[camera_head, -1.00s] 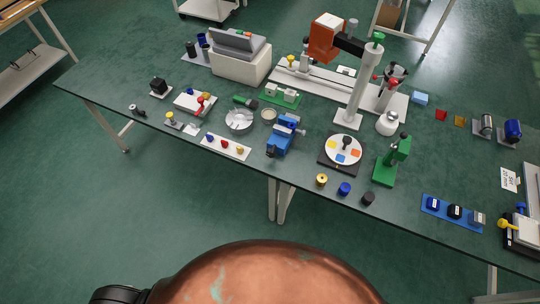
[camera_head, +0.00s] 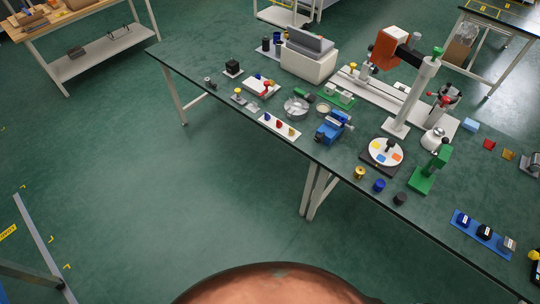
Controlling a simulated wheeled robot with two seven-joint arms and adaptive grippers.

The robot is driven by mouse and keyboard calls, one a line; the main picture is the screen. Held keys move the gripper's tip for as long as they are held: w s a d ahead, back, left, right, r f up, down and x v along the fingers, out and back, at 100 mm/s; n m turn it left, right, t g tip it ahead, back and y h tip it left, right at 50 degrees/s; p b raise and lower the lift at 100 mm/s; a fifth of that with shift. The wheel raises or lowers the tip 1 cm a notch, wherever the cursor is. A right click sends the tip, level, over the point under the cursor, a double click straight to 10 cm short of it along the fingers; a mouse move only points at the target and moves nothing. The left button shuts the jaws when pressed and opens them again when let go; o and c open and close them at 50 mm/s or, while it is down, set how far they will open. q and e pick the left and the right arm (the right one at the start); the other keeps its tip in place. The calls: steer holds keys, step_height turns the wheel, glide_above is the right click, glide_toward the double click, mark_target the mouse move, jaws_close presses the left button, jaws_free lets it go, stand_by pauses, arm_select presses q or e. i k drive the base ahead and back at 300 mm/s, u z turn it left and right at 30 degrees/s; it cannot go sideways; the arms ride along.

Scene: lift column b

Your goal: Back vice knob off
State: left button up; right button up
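A small blue vice (camera_head: 332,127) stands near the front edge of the dark green workbench (camera_head: 215,68), a little right of the bench's middle leg. Its knob is too small to make out clearly. Neither of my grippers shows in the head view. A copper-coloured rounded surface fills the bottom middle of the picture, and I cannot tell what lies behind it.
A round plate with coloured patches (camera_head: 386,152), a green press (camera_head: 429,171) and a tall column with an orange head (camera_head: 388,48) stand right of the vice. A white strip with coloured knobs (camera_head: 279,126) lies left. The floor before the bench is clear.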

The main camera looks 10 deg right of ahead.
mark_target(318, 137)
steer(key=u, duration=0.35)
steer(key=k, duration=0.55)
steer(key=u, duration=0.8)
steer(key=i, duration=1.05)
steer(key=z, duration=0.95)
steer(key=i, duration=0.7)
steer(key=z, duration=0.95)
steer(key=i, duration=0.25)
steer(key=z, duration=0.35)
